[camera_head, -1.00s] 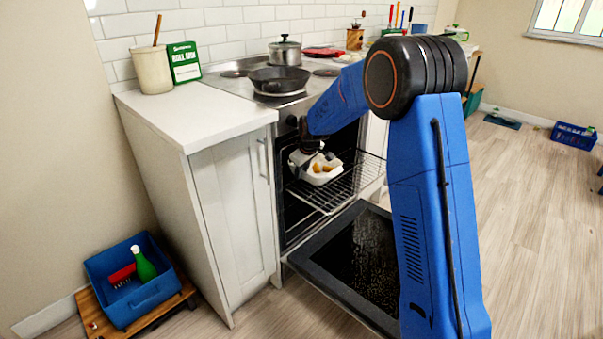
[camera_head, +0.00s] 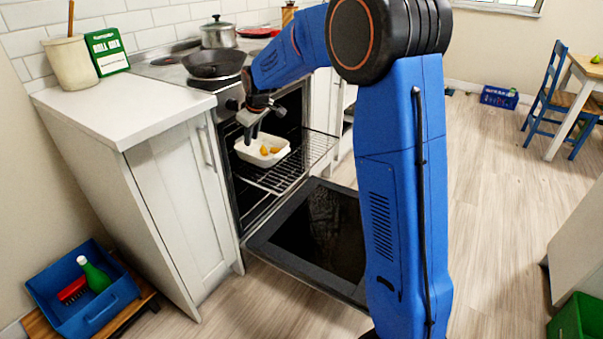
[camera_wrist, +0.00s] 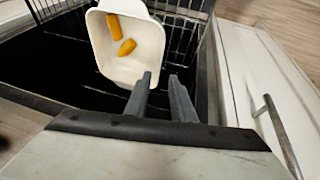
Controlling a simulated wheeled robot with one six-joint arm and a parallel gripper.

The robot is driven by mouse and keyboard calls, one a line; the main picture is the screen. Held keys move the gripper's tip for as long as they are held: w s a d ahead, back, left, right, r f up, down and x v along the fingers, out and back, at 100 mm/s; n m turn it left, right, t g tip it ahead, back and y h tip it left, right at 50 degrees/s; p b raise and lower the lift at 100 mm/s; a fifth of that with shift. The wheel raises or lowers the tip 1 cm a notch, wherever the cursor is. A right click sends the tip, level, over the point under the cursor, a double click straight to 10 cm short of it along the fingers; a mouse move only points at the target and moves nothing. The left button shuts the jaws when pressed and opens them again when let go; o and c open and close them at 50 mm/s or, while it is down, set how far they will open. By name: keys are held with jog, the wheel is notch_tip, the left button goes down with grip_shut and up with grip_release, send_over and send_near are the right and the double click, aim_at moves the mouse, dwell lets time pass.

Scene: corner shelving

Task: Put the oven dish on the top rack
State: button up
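The oven dish (camera_head: 249,156) is a white rectangular dish with orange-yellow pieces of food in it. It sits on the pulled-out wire oven rack (camera_head: 312,152), inside the open oven's mouth. It also shows in the wrist view (camera_wrist: 138,64), in front of the fingers. My gripper (camera_head: 250,137) is at the dish's left rim in the head view. In the wrist view its two fingers (camera_wrist: 160,76) stand apart with a gap between them. The left finger overlaps the dish's near corner; I cannot tell whether it touches.
The oven door (camera_head: 315,232) is folded down in front. A white cabinet (camera_head: 180,205) with a counter stands to the left. A frying pan (camera_head: 214,64) and a pot (camera_head: 219,35) are on the stove. A blue crate (camera_head: 86,310) is at lower left.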

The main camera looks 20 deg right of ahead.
jog(key=s+d+r+m, duration=0.1)
jog(key=s+d+r, duration=0.15)
jog(key=s, duration=0.65)
jog(key=s+d+r+m, duration=0.2)
jog(key=s+r, duration=0.2)
jog(key=s, duration=0.5)
jog(key=s+d+r+m, duration=0.1)
jog(key=s+d+r, duration=0.2)
jog(key=s, duration=0.6)
jog(key=s+d+f+m, duration=0.1)
jog(key=s+f, duration=0.1)
jog(key=s, duration=1)
jog(key=s+d+f+m+h, duration=0.1)
jog(key=s+d+f+m, duration=0.1)
jog(key=s, duration=1.1)
jog(key=shift+s+f+m, duration=0.2)
jog(key=shift+f+m, duration=0.1)
jog(key=shift+f, duration=0.45)
jog(key=shift+d, duration=0.1)
